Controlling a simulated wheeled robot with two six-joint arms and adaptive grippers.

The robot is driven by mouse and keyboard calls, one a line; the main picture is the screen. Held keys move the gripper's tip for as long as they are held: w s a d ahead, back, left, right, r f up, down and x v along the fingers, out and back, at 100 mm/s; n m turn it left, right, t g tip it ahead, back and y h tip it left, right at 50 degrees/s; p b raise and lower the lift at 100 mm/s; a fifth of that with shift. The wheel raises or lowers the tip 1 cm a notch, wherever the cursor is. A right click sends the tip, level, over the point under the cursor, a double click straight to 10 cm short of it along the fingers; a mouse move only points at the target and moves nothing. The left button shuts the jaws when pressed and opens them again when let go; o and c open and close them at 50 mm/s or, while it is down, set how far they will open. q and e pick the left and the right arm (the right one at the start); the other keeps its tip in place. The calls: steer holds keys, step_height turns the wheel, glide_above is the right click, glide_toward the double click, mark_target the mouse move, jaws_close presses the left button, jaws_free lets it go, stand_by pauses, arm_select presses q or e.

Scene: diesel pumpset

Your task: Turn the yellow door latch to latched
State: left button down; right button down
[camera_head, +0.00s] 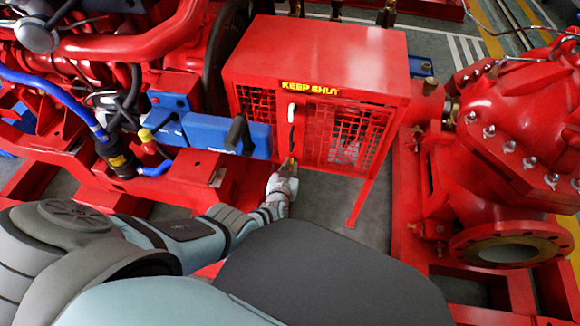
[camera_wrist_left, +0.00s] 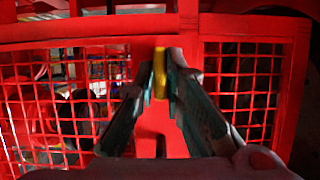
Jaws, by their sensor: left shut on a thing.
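The yellow door latch (camera_wrist_left: 159,75) stands upright in the left wrist view, between the two fingertips of my left gripper (camera_wrist_left: 162,70). The fingers are closed on its sides. In the head view my left gripper (camera_head: 289,168) is at the lower front of the red mesh guard box (camera_head: 315,60), below a pale upright handle (camera_head: 291,112). Only a small yellowish bit of the latch shows there, and the gripper covers the rest. Behind the latch, a red upright strip separates two mesh panels. My right gripper is out of view.
A blue box with a black lever (camera_head: 236,132) stands close to the left. A red pump casing with a round flange (camera_head: 510,246) is at the right. Grey floor shows below the box.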

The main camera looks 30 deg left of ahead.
arm_select(q)
steer(key=shift+w+r, duration=0.15)
steer(key=c, duration=1.7)
jaws_free()
steer(key=shift+f, duration=0.2)
